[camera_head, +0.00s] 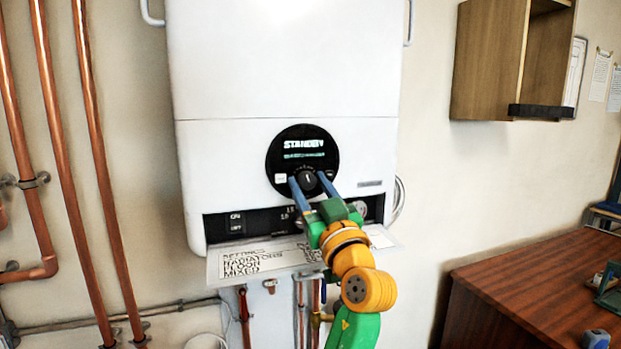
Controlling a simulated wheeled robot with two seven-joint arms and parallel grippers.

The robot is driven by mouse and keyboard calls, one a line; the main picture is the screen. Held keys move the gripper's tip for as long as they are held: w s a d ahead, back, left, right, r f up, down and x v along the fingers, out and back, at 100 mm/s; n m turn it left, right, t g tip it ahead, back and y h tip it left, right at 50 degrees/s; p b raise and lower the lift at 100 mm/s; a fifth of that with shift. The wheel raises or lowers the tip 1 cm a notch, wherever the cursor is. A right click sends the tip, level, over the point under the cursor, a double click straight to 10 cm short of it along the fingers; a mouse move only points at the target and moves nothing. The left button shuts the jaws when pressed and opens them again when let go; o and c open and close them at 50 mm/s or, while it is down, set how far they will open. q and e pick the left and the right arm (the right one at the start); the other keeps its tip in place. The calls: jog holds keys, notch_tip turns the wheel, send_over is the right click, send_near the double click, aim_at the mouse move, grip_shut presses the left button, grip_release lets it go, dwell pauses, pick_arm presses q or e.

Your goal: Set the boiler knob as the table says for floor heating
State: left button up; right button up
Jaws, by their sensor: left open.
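The white boiler (280,70) hangs on the wall in the head view. Its round black dial panel (285,140) reads "STANDBY" with a smaller green line beneath. The black knob (307,179) sits low on that panel, with a light pointer mark. My left gripper (309,186) is open, its two blue fingers on either side of the knob. I cannot tell if they touch it. The table (225,267) is a card below the boiler listing "RADIATORS", "FLOOR" and "MIXED". My left arm covers its right part, so the values are hidden. My right gripper is not in view.
Copper pipes (62,170) run down the wall at the left. A wooden wall cabinet (497,60) hangs at the upper right. A brown desk (530,285) stands at the lower right. The wall between boiler and cabinet is clear.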

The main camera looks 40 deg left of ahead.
pick_arm(q)
jog(key=shift+a+f, duration=0.1)
grip_shut()
jog(key=shift+f+n+b, duration=0.15)
jog(key=shift+n+b, duration=0.15)
jog(key=shift+b, duration=0.35)
jog(key=n+g+b, duration=0.1)
jog(key=n+b, duration=0.1)
jog(key=b, duration=0.1)
jog(key=shift+d+f+n+g, duration=0.1)
jog(key=shift+d+n+g, duration=0.1)
jog(key=shift+n+g, duration=0.15)
jog(key=shift+w+n+g+y+b, duration=0.1)
jog(key=shift+n+g+y+b, duration=0.25)
jog(key=shift+n, duration=0.2)
jog(key=shift+r+n+g+b, duration=0.3)
jog(key=shift+n+g, duration=0.2)
jog(key=shift+n, duration=0.4)
jog(key=shift+r+n+g, duration=0.15)
jog(key=shift+n+g, duration=0.65)
jog(key=shift+n, duration=1)
